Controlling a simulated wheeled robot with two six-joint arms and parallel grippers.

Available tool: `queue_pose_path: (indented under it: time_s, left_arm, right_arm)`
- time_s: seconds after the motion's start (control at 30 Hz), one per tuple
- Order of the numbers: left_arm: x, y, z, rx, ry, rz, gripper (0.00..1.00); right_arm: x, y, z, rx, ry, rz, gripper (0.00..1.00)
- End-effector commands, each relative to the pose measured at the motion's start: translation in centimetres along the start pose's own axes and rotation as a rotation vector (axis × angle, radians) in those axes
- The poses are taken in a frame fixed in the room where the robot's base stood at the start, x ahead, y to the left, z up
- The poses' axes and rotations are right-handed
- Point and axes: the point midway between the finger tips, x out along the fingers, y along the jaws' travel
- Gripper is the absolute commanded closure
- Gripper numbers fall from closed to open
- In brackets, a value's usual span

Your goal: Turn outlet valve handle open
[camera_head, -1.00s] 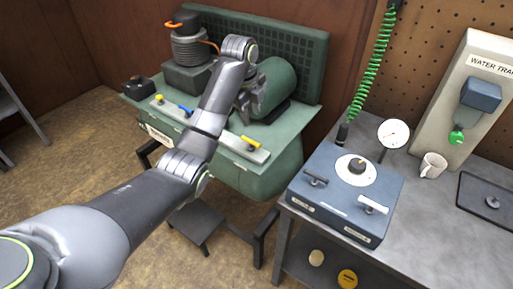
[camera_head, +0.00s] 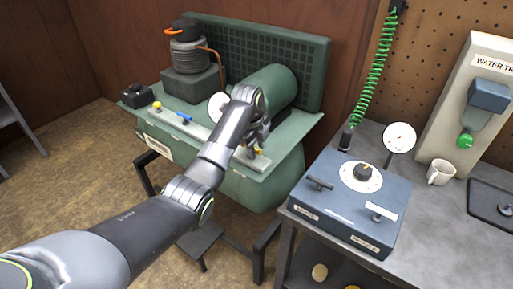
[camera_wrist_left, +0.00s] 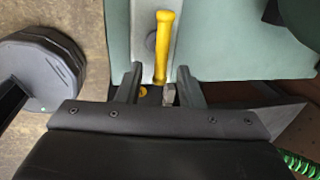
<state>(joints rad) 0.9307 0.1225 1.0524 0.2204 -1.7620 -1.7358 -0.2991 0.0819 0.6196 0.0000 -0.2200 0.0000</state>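A yellow valve handle (camera_head: 258,151) sits at the right end of the pale strip (camera_head: 170,122) on the green machine's front, partly hidden by my left gripper (camera_head: 258,138). In the left wrist view the same long yellow handle (camera_wrist_left: 164,45) points away from me, in line with the gap between the fingertips (camera_wrist_left: 158,80). The fingers stand apart on either side of its near end, and I see no contact. A blue handle (camera_head: 184,118) and a small yellow one (camera_head: 157,106) sit further left on the strip. I cannot read which is the outlet. My right gripper is not in view.
The green machine carries a tank (camera_head: 268,88), a ribbed motor (camera_head: 188,55) and a white gauge (camera_head: 217,104) partly behind my arm. To the right, a grey bench (camera_head: 425,215) holds a blue control box (camera_head: 345,205), a gauge (camera_head: 400,137) and a mug (camera_head: 439,172).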

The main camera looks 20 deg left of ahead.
Motion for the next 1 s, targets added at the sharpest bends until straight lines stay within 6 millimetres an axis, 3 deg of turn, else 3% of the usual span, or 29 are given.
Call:
queue_pose_path:
  time_s: [0.37, 0.63, 1.0]
  left_arm:
    - [0.54, 0.0, -0.02, 0.0, 0.0, -0.001, 0.67]
    - [0.52, 0.01, -0.02, 0.0, 0.0, 0.0, 1.0]
    - [0.29, -0.14, -0.08, -0.041, -0.007, 0.001, 1.0]
  right_arm:
    - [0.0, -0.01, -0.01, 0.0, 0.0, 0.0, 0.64]
    - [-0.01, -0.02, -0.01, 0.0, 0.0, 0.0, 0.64]
    - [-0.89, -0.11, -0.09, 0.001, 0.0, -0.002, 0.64]
